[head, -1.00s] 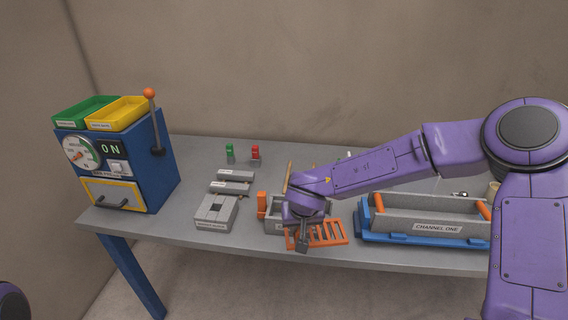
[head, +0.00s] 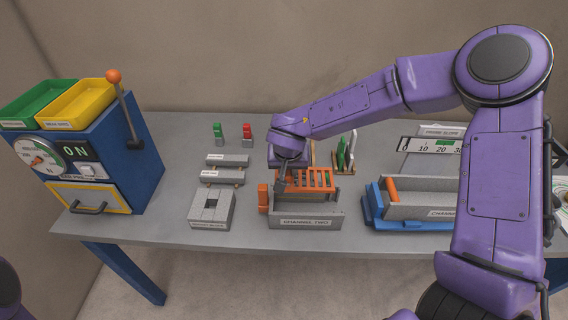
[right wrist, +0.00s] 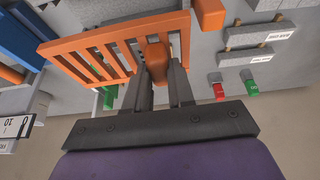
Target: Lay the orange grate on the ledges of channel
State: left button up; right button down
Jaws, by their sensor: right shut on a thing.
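The orange grate (head: 318,180) is a slotted plate. My right gripper (head: 284,184) is shut on its orange knob (right wrist: 155,55). In the right wrist view the slotted grate (right wrist: 100,52) extends left from the fingers. In the head view the grate appears over the rear of the grey channel labelled CHANNEL TWO (head: 305,222); I cannot tell its height or whether it touches the channel. Another grey channel, CHANNEL ONE (head: 415,211), stands in a blue tray to the right, partly hidden by my right arm. My left gripper is out of view.
An orange block (head: 263,198) stands at the left end of channel two. A grey block fixture (head: 212,208) lies to its left, with grey bars (head: 222,177) behind. Green and red pieces (head: 247,133) stand at the back. A blue machine (head: 110,165) occupies the table's left end.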

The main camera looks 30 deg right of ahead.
aim_at(289, 182)
jog(key=shift+s+a+r+p, duration=0.1)
jog(key=shift+s+r+p, duration=0.55)
jog(key=shift+s, duration=0.2)
jog(key=x, duration=0.1)
jog(key=b+x, duration=0.1)
jog(key=x, duration=0.1)
jog(key=a+x, duration=0.1)
jog(key=x, duration=0.1)
jog(key=shift+d+f+b, duration=0.1)
jog(key=shift+f+b, duration=0.1)
jog(key=shift+b, duration=0.1)
jog(key=shift+s+f, duration=0.35)
jog(key=shift+f, duration=0.2)
jog(key=shift+f+b, duration=0.2)
jog(key=shift+b, duration=0.15)
jog(key=shift+w+f, duration=0.2)
jog(key=shift+f, duration=0.05)
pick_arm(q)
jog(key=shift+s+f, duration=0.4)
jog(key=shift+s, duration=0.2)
pick_arm(e)
jog(key=shift+s+r, duration=0.1)
jog(key=shift+s, duration=0.05)
pick_arm(q)
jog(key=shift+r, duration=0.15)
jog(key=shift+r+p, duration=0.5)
jog(key=shift+p, duration=0.1)
